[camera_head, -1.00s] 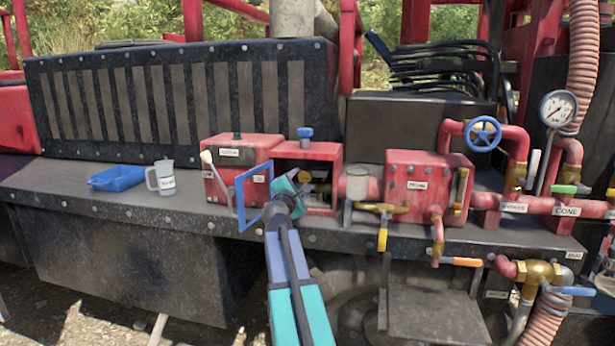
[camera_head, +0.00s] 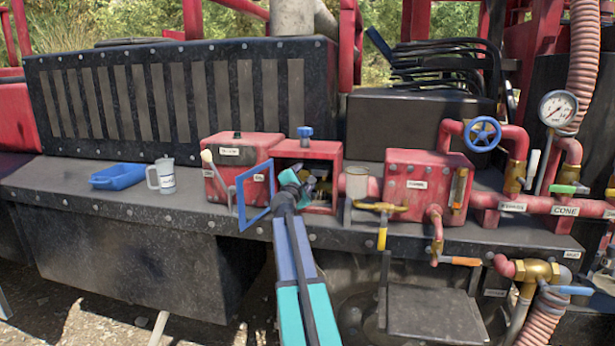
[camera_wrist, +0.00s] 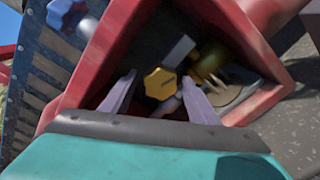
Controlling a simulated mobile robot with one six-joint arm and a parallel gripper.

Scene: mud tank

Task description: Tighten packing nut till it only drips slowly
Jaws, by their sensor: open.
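A yellow, many-sided nut or knob (camera_wrist: 160,83) sits inside the open red box (camera_head: 323,152); I cannot tell for sure that it is the packing nut. Brass fittings (camera_wrist: 210,62) and a grey shaft lie behind and beside it. My gripper (camera_wrist: 160,78) is open and reaches into the box, one finger on each side of the yellow piece. Whether the fingers touch it is unclear. In the head view my gripper (camera_head: 302,183) is at the box opening and hides much of the inside. No drip can be made out.
The blue-framed door (camera_head: 240,200) stands open left of the box opening. The red walls (camera_wrist: 262,45) hem in my gripper. A blue knob (camera_head: 305,132) tops the box. A cup (camera_head: 361,186) and a yellow-handled valve (camera_head: 382,238) stand close right. A blue tray (camera_head: 117,177) and white jug (camera_head: 163,178) are left.

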